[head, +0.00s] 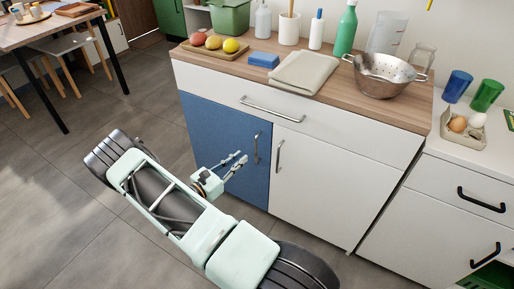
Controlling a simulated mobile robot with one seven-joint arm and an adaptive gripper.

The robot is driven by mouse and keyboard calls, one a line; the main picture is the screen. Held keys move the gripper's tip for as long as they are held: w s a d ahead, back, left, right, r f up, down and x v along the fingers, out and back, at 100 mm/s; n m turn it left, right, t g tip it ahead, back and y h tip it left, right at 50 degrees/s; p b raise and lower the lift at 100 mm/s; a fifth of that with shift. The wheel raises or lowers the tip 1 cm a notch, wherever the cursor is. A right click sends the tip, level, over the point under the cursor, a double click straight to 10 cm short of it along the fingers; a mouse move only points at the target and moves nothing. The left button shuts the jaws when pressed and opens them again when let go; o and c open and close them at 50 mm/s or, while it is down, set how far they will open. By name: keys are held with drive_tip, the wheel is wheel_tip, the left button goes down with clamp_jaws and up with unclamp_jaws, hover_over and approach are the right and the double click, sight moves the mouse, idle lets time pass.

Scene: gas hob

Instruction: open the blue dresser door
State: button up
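The blue dresser door (222,140) is the left door of the low cabinet and looks closed, flush with the front. Its vertical metal handle (256,149) sits near the door's right edge. My gripper (242,157) is in front of the blue door, just left of the handle in the picture. Its two fingers are apart, with nothing seen between them. The fingers appear apart from the handle, but the exact depth gap is hard to tell. My arm covers the lower left part of the door.
A white door (325,188) with its own handle (279,156) adjoins on the right, below a wide white drawer (300,120). The wooden top (340,95) holds a colander (385,75), a fruit board (215,50) and bottles. The grey floor (60,190) at left is clear.

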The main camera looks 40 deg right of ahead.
drive_tip(key=w+d+b, duration=0.1)
drive_tip(key=w+d, duration=0.1)
drive_tip(key=d, duration=0.7)
drive_tip(key=shift+d, duration=0.25)
clamp_jaws()
